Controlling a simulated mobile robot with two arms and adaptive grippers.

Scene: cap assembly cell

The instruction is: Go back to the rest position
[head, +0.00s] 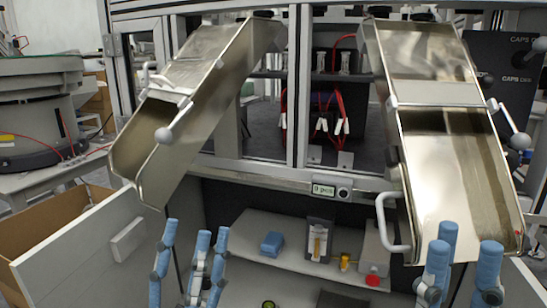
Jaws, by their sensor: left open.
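My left gripper (196,238) is at the bottom left of the head view, with its blue-tipped fingers pointing up. Its fingers are spread and nothing shows between them. My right gripper (465,242) is at the bottom right, in front of the lower end of the right metal chute (456,165). Its blue fingers also point up and stand apart, with nothing visible between them. The lower parts of both grippers are cut off by the picture's bottom edge.
A left metal chute (205,80) slopes down toward a cardboard box (40,225). Both chutes have protruding handles. Between the grippers, a shelf (255,232) holds a blue block (272,244), a small yellow object (345,261) and a red button (373,280). A counter display (324,190) sits above.

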